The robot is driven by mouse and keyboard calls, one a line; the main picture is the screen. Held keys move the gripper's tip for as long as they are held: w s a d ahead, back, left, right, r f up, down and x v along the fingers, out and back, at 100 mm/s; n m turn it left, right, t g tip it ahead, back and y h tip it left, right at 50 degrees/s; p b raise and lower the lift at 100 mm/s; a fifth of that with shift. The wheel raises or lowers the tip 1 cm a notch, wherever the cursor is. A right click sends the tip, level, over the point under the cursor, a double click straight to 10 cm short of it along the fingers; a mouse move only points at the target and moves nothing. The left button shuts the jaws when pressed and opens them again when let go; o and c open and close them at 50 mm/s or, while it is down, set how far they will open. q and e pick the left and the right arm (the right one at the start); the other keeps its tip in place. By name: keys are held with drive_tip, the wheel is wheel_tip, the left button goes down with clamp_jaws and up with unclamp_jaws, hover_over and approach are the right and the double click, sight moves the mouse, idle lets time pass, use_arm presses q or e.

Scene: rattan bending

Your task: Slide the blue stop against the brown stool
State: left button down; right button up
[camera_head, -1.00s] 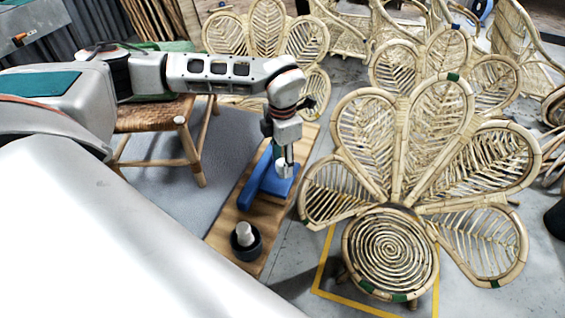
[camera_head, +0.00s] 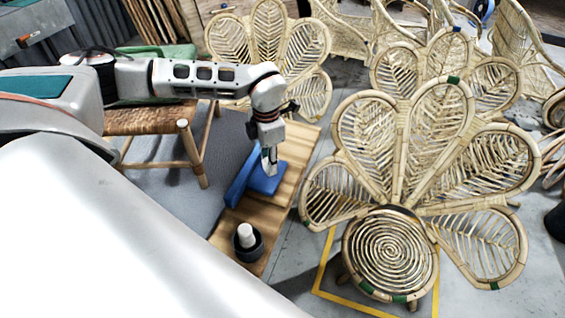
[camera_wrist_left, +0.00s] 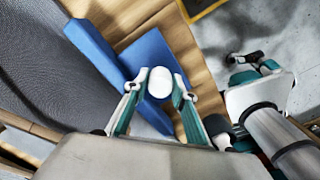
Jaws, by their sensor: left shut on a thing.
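The blue stop (camera_head: 264,183) lies on a wooden board, its long upright side facing the stool. It also shows in the left wrist view (camera_wrist_left: 150,60). My left gripper (camera_head: 268,168) reaches down onto it. In the left wrist view, the left fingers (camera_wrist_left: 160,88) are shut on the stop's white round knob (camera_wrist_left: 160,80). The brown stool (camera_head: 150,118), with a woven seat and wooden legs, stands left of the board. A gap shows between its near leg and the stop. My right gripper (camera_wrist_left: 252,66) seems to show at the right of the wrist view; its opening is unclear.
The wooden board (camera_head: 228,224) carries a black ring (camera_head: 248,247) with a white peg at its near end. A grey mat (camera_head: 222,150) lies between board and stool. A petal-backed rattan chair (camera_head: 392,252) stands to the right, over a yellow floor marking (camera_head: 322,270).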

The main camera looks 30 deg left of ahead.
use_arm(q)
drive_tip(key=a, duration=0.2)
drive_tip(key=s+a+p, duration=0.1)
drive_tip(key=a, duration=0.2)
drive_tip(key=s+a, duration=0.1)
drive_tip(key=a, duration=0.2)
drive_tip(key=shift+a+r, duration=0.1)
drive_tip(key=shift+a, duration=0.45)
use_arm(e)
wheel_tip(320, 180, up, 2)
drive_tip(key=shift+w+r, duration=0.1)
drive_tip(key=shift+r, duration=0.05)
use_arm(q)
drive_tip(key=c, duration=1.6)
unclamp_jaws()
drive_tip(key=shift+s, duration=0.1)
drive_tip(key=shift+c, duration=0.2)
use_arm(e)
drive_tip(key=shift+a, duration=0.1)
use_arm(q)
drive_tip(key=shift+r, duration=0.35)
wheel_tip(320, 180, up, 11)
